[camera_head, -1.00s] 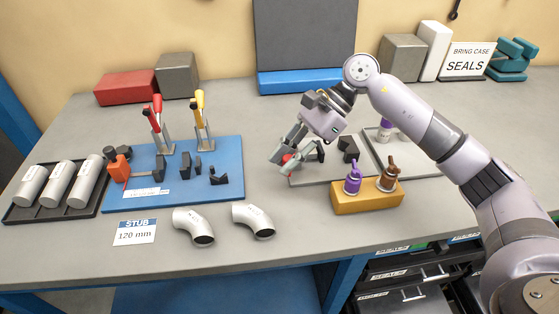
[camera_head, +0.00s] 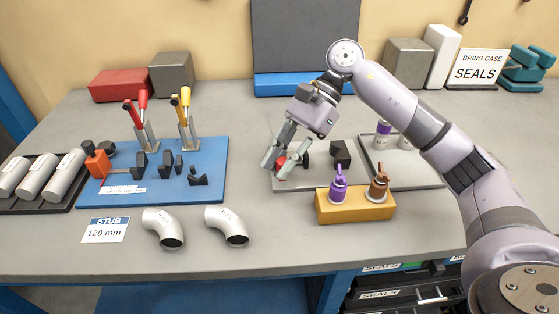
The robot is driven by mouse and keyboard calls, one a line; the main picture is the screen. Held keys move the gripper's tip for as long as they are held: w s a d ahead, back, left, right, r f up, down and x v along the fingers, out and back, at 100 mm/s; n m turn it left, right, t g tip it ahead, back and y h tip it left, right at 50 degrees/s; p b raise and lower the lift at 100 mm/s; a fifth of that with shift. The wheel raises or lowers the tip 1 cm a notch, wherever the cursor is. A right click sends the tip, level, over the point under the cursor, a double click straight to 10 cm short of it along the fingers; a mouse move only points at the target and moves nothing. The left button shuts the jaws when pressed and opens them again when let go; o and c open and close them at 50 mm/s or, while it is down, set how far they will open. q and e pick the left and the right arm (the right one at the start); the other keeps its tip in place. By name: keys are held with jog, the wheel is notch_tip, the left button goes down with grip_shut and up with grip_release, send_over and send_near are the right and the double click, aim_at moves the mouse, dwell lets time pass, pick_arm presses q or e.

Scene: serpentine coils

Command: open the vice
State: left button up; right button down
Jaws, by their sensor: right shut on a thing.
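The vice (camera_head: 341,152) shows as dark blocks on a grey plate (camera_head: 313,182) right of centre, with a red knob (camera_head: 281,163) at its left end. My right gripper (camera_head: 274,166) reaches down over that end. Its fingers are around the red knob and shut on it, hiding part of it and part of the near dark block. My left gripper is not in view.
A yellow block (camera_head: 355,206) with a purple and a brown bottle stands in front of the plate. A grey tray (camera_head: 412,178) is to its right. A blue board (camera_head: 215,180) with toggle clamps lies left, with two pipe elbows (camera_head: 227,226) in front.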

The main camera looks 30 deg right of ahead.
jog(key=c, duration=1.6)
grip_release()
jog(key=shift+d, duration=0.15)
jog(key=shift+o, duration=0.9)
jog(key=v, duration=1.2)
